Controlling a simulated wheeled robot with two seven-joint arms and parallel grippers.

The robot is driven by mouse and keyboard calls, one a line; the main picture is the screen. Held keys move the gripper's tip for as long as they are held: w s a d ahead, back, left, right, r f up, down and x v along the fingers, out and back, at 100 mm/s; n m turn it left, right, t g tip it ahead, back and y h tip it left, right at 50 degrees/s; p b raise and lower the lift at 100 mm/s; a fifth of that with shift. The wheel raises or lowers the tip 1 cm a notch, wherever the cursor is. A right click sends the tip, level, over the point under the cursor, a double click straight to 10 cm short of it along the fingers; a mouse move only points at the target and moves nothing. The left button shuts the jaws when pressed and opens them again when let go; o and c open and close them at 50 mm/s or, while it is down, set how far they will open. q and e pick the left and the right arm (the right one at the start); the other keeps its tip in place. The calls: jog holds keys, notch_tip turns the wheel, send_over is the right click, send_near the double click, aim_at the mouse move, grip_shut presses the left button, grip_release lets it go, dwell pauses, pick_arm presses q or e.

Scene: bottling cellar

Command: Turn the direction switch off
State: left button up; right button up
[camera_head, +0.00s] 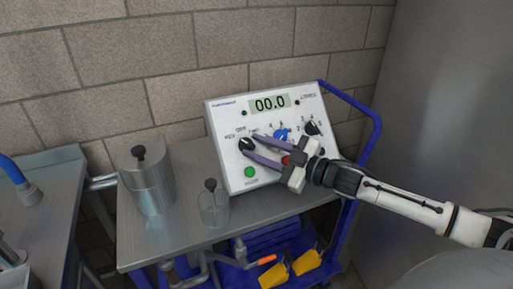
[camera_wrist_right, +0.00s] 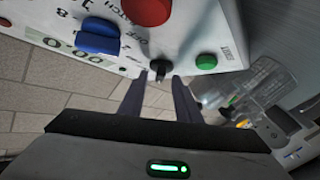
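The direction switch is a black knob (camera_head: 246,144) at the left of the white control panel (camera_head: 228,172), by a REV label and another label above it. In the right wrist view the knob (camera_wrist_right: 160,69) sticks out between the tips of my right gripper (camera_wrist_right: 158,84). My right gripper (camera_head: 249,144) reaches in from the right with its two dark fingers apart, one above and one below the knob. Whether either finger touches the knob cannot be told. The exact knob pointer setting is unclear. My left gripper is in neither view.
The panel also bears a display reading 00.0 (camera_head: 270,104), a blue knob (camera_wrist_right: 97,37), a red button (camera_wrist_right: 147,10), a green button (camera_head: 249,172) and another black knob (camera_head: 312,128).

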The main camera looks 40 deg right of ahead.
jog(key=shift+w+a, duration=0.1)
jog(key=shift+w, duration=0.25)
grip_shut()
